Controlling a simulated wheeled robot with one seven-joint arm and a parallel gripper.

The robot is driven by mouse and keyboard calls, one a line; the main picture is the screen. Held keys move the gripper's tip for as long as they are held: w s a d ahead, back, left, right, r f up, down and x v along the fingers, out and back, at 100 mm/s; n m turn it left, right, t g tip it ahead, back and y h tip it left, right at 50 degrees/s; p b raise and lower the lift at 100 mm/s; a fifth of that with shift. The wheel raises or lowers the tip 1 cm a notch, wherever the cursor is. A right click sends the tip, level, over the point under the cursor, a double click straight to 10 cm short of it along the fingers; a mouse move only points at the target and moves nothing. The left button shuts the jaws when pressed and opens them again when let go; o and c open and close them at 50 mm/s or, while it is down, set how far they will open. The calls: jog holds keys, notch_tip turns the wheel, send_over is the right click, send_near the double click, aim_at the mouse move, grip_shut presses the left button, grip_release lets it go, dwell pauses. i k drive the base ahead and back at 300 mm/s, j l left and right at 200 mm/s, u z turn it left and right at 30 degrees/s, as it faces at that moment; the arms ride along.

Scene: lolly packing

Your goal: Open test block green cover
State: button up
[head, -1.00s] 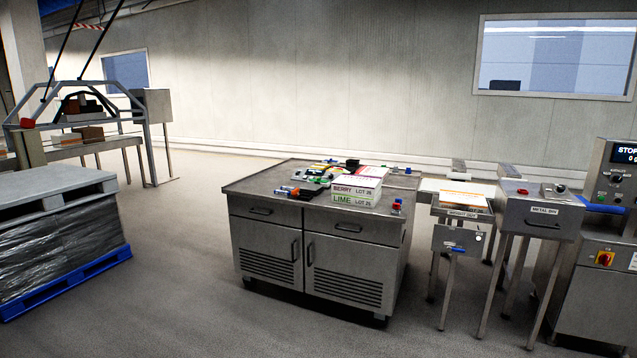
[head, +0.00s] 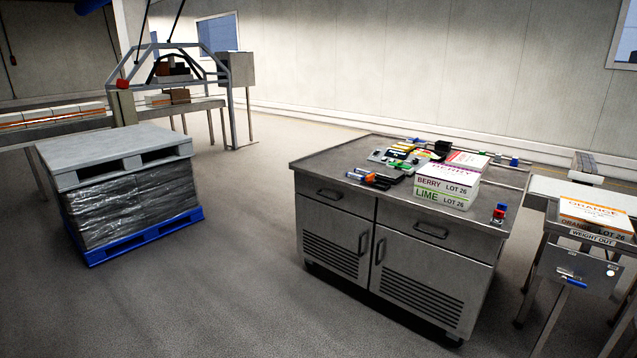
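A metal cabinet (head: 330,165) with drawers and doors stands right of centre in the head view. On its top is a grey holder (head: 378,157) carrying small yellow, black and green pieces. The pieces are too small to tell which is the test block with the green cover, or whether a cover is open or shut. My gripper is not in view.
BERRY (head: 447,185) and LIME (head: 441,199) boxes are stacked on the cabinet, with pens (head: 368,178) to their left. A WEIGHT OUT station (head: 590,262) stands at right. A wrapped pallet stack (head: 130,202) stands at left. Open floor lies between pallet and cabinet.

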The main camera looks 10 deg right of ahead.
aim_at(400, 165)
jog(key=i+l+z, duration=0.1)
jog(key=i+z, duration=0.35)
jog(key=i, duration=1.6)
jog(key=i+u, duration=0.1)
jog(key=i, duration=0.45)
jog(key=i+l+u, duration=0.1)
jog(key=i, duration=0.45)
jog(key=i+l+u, duration=0.15)
jog(key=i, duration=0.4)
